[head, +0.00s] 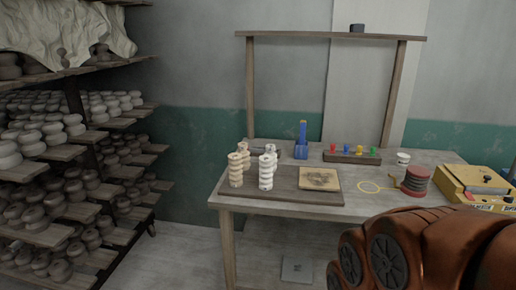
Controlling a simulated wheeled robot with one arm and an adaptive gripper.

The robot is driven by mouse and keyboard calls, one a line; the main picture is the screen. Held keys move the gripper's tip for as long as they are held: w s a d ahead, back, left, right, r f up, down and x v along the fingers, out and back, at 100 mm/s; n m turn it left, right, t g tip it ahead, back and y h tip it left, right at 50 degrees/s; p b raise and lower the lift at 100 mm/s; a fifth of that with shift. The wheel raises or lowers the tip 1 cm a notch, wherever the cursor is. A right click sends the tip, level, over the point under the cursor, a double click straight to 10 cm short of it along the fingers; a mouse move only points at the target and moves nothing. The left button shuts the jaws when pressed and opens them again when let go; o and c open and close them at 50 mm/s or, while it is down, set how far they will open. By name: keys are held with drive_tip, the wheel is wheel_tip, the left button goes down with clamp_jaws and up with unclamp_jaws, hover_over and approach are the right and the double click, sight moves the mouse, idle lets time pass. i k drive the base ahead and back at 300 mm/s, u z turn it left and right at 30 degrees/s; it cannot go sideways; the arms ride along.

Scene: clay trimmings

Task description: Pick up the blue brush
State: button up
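A blue upright object (301,142), likely the blue brush, stands at the back of the wooden table (300,204), left of the middle. It has a wide blue lower part and a narrow upper part with a small yellowish tip. It is too small to tell whether it is one piece or a brush in a holder. Nothing touches it from above. My reddish-brown arm fills the lower right corner, well apart from it. My gripper is not in view.
White ribbed stacks (266,171) stand on a dark board, in front of the blue object, beside a tan square (320,179). A rack of coloured tools (352,155), a white cup (403,159), a red spool (415,181) and a yellow device (474,186) lie rightward. Pottery shelves (45,236) fill the left.

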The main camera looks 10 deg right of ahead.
sight(303, 125)
drive_tip(key=u, duration=1.45)
drive_tip(key=i, duration=1)
drive_tip(key=z, duration=0.45)
drive_tip(key=i, duration=0.7)
drive_tip(key=z, duration=0.75)
